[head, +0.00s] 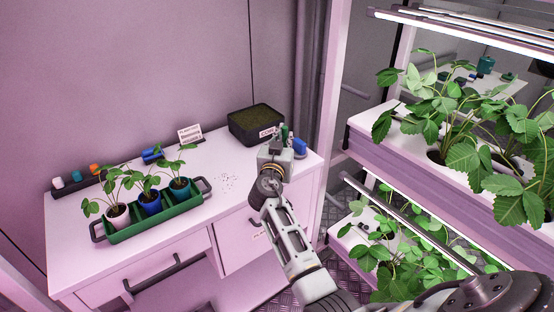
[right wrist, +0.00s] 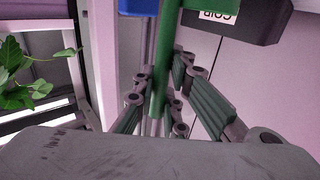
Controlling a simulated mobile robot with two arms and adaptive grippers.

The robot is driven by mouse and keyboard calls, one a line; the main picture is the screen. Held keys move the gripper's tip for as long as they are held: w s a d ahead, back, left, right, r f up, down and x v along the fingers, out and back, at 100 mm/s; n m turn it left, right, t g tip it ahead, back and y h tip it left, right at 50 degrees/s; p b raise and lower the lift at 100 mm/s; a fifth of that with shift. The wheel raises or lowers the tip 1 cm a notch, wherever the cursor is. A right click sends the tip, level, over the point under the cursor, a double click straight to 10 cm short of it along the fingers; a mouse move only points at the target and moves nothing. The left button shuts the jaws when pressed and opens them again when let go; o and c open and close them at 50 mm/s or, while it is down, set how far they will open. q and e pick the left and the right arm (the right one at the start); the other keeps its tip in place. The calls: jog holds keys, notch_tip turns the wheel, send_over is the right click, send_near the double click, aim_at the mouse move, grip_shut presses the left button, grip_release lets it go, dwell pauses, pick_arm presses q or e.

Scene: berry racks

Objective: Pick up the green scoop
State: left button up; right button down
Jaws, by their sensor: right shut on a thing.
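The green scoop (head: 285,131) shows as a small green piece at the back right of the white bench, mostly hidden behind my right gripper (head: 277,145). In the right wrist view its long green handle (right wrist: 161,65) runs between the two fingers of the right gripper (right wrist: 158,82), which are shut on it. Whether the scoop touches the bench or is clear of it I cannot tell. My left gripper is in neither view.
A blue item (head: 300,146) stands close by the scoop. A black coir tray (head: 256,123) is just behind. A green carrier (head: 155,222) with potted plants is at the left of the bench (head: 228,212). Plant racks (head: 365,150) stand at the right.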

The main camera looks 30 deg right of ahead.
dwell(0.3)
jog(key=shift+r, duration=0.6)
jog(key=s+d+r, duration=0.8)
jog(key=r, duration=0.2)
jog(key=shift+d+b, duration=0.35)
jog(key=shift+b, duration=0.05)
jog(key=shift+w, duration=0.1)
